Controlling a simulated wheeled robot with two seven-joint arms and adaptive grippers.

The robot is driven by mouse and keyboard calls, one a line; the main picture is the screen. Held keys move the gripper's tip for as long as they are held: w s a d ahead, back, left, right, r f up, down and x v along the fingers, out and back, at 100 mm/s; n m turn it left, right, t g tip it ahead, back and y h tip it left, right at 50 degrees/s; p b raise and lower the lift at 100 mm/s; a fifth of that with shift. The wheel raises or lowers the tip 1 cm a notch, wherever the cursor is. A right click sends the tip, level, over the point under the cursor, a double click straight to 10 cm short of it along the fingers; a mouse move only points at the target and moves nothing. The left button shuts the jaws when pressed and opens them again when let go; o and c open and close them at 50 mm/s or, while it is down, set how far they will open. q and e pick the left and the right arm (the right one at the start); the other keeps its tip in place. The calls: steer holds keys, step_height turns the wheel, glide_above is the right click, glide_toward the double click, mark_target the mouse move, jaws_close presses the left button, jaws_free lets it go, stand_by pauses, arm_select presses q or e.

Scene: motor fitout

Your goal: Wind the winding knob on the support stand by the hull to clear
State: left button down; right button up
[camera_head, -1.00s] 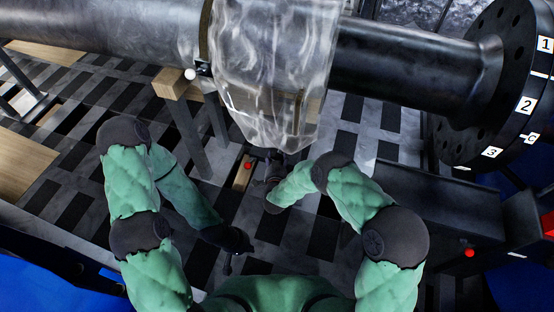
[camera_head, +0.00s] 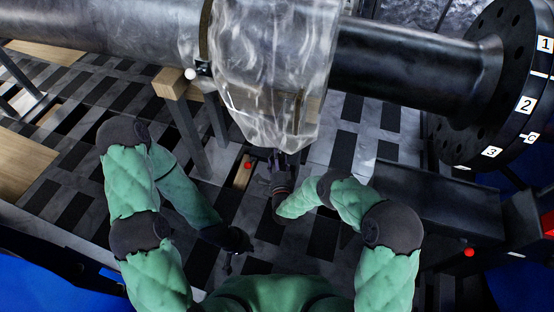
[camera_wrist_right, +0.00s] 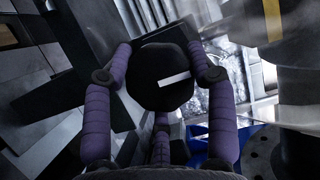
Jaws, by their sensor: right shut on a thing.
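The winding knob (camera_wrist_right: 163,78) is a dark round disc with a white bar mark, seen in the right wrist view. My right gripper (camera_wrist_right: 165,70) has its two purple fingers shut on the knob, one on each side. In the head view my right gripper (camera_head: 278,160) is just below the clear plastic-wrapped part of the hull, and the knob is hidden there. A support stand (camera_head: 205,128) with a wooden top stands under the hull (camera_head: 110,25). My left gripper (camera_head: 235,245) hangs low over the floor, away from the stand; its fingers are too dark to read.
A clear plastic wrap (camera_head: 270,75) hangs around the hull above my right gripper. A numbered dark flange (camera_head: 510,95) is at the right. A dark metal beam (camera_head: 435,200) lies right of my right arm. A red button (camera_head: 247,165) sits left of my right gripper.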

steer(key=m, duration=0.2)
steer(key=m+t+h, duration=0.1)
steer(key=m, duration=0.1)
steer(key=m+t, duration=0.1)
steer(key=m, duration=0.1)
steer(key=shift+w+d+r+h, duration=0.1)
steer(key=shift+w+d+h, duration=0.15)
steer(key=shift+h, duration=0.05)
steer(key=m+h, duration=0.1)
steer(key=m, duration=0.2)
steer(key=m+t+h, duration=0.1)
steer(key=m+h, duration=0.1)
steer(key=m, duration=0.2)
steer(key=shift+t, duration=0.3)
steer(key=shift+m, duration=0.5)
steer(key=o, duration=1.2)
steer(key=shift+f, duration=0.25)
steer(key=shift+s+a, duration=0.1)
steer(key=shift+s+a+f, duration=0.15)
steer(key=shift+s+f, duration=0.05)
steer(key=shift+s, duration=0.3)
steer(key=v, duration=1.1)
